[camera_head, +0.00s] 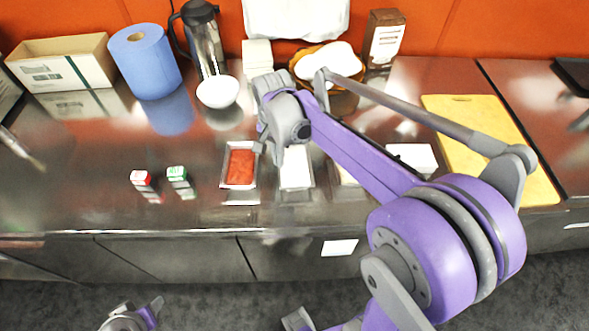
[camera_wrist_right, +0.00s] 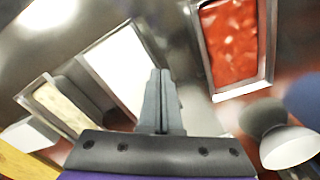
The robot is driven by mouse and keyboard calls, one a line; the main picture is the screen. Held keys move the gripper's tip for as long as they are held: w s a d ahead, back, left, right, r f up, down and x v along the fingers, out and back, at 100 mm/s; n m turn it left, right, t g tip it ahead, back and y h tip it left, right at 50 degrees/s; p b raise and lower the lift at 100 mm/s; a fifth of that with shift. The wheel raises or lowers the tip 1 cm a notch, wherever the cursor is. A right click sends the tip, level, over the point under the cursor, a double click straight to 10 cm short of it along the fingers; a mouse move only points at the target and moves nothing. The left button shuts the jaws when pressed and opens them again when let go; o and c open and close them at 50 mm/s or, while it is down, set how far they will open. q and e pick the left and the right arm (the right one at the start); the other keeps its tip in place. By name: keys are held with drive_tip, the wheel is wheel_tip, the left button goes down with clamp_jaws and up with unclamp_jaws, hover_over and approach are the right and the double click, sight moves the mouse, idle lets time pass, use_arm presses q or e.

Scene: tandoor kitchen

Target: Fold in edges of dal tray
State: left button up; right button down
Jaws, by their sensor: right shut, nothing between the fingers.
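A metal tray of pale yellow contents (camera_wrist_right: 62,105), possibly the dal, is at the left in the right wrist view. In the head view my right arm largely hides it. A metal tray with a white surface (camera_head: 295,170) stands beside it and also shows in the wrist view (camera_wrist_right: 120,62). A metal tray of red contents (camera_head: 240,168) is to its left, and at the upper right in the wrist view (camera_wrist_right: 232,40). My right gripper (camera_head: 270,150) is shut and empty, above the counter near the white and red trays. Its closed fingers (camera_wrist_right: 160,74) point between them.
Two small cartons, red-topped (camera_head: 141,178) and green-topped (camera_head: 177,175), stand left of the trays. A blue roll (camera_head: 146,62), white bowl (camera_head: 218,92) and basket (camera_head: 300,82) stand behind. A yellow board (camera_head: 470,115) lies right.

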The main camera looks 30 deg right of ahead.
idle(0.4)
drive_tip(key=shift+r+p, duration=1.45)
drive_tip(key=shift+r, duration=1.05)
use_arm(q)
drive_tip(key=r, duration=0.2)
drive_tip(key=w+r, duration=0.1)
drive_tip(key=shift+w+r, duration=0.15)
drive_tip(key=shift+r, duration=0.2)
drive_tip(key=shift+r, duration=0.1)
use_arm(e)
drive_tip(key=shift+d, duration=0.1)
